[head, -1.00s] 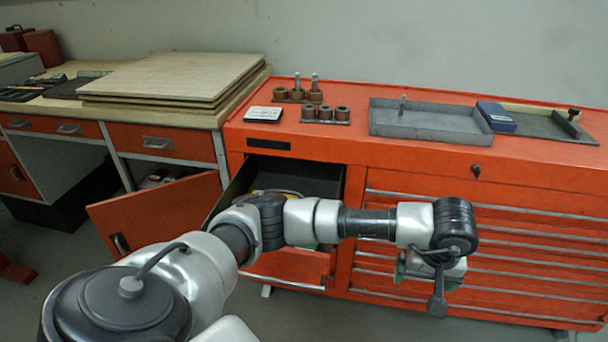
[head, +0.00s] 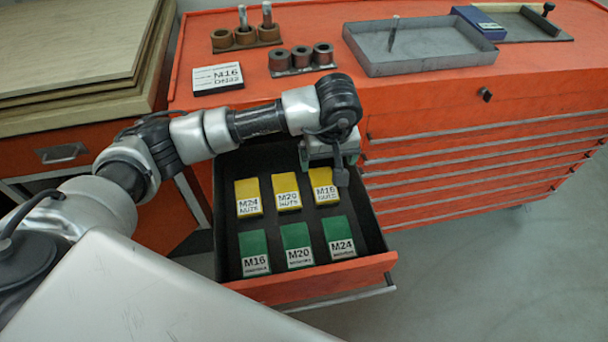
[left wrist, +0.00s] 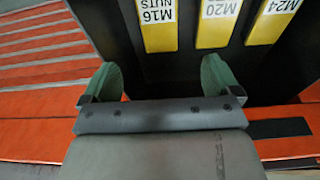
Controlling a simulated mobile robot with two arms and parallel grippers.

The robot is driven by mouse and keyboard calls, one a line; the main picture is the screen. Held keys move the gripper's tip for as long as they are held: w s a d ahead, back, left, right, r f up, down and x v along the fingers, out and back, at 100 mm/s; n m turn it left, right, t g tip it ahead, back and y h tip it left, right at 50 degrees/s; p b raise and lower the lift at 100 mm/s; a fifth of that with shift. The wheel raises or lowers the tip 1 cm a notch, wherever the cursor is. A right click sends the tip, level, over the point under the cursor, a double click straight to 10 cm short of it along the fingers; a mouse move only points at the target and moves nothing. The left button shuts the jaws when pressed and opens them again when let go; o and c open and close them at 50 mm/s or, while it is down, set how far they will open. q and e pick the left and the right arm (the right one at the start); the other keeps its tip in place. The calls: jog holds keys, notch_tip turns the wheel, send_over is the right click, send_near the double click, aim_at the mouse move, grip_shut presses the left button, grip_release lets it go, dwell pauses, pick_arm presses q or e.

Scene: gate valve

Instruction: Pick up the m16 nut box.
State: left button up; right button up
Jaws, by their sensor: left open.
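The M16 nut box (head: 324,185) is a yellow box with a white label, in the back row of the open drawer (head: 374,245), rightmost of three. My right gripper is not in view.
Yellow M20 (head: 286,191) and M24 (head: 248,197) nut boxes stand left of it. Green boxes (head: 298,245) form the front row. The cabinet top (head: 290,85) is behind, with an M16 sign (head: 218,78), bushings (head: 300,58) and a grey tray (head: 420,48).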

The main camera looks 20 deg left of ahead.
pick_arm(q)
send_over(324, 183)
jog(key=s, duration=0.1)
jog(key=f, duration=0.5)
jog(key=shift+s+d, duration=0.1)
jog(key=shift+d, duration=0.3)
jog(key=f, duration=0.4)
jog(key=w+f, duration=0.1)
jog(key=f, duration=0.1)
jog(key=shift+a+f+p, duration=0.35)
jog(key=shift+r, duration=0.1)
jog(key=c, duration=1.3)
